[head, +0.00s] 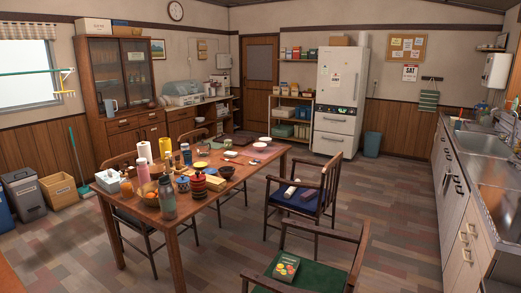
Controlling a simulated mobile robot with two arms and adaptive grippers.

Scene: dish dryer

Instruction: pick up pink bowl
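A small pale bowl (259,146), perhaps faintly pink, sits near the far right end of the wooden dining table (245,161). A whiter bowl (265,139) stands just behind it. They are too small here to tell for sure which is the pink bowl. A dark brown bowl (227,172) is nearer the table's middle. Neither of my grippers shows in the head view.
Bottles, jars and a paper roll crowd the table's near left half. A dish dryer (182,90) stands on the back sideboard. Wooden chairs (330,180) flank the table. A sink counter (480,150) runs along the right. Open floor (395,200) lies between.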

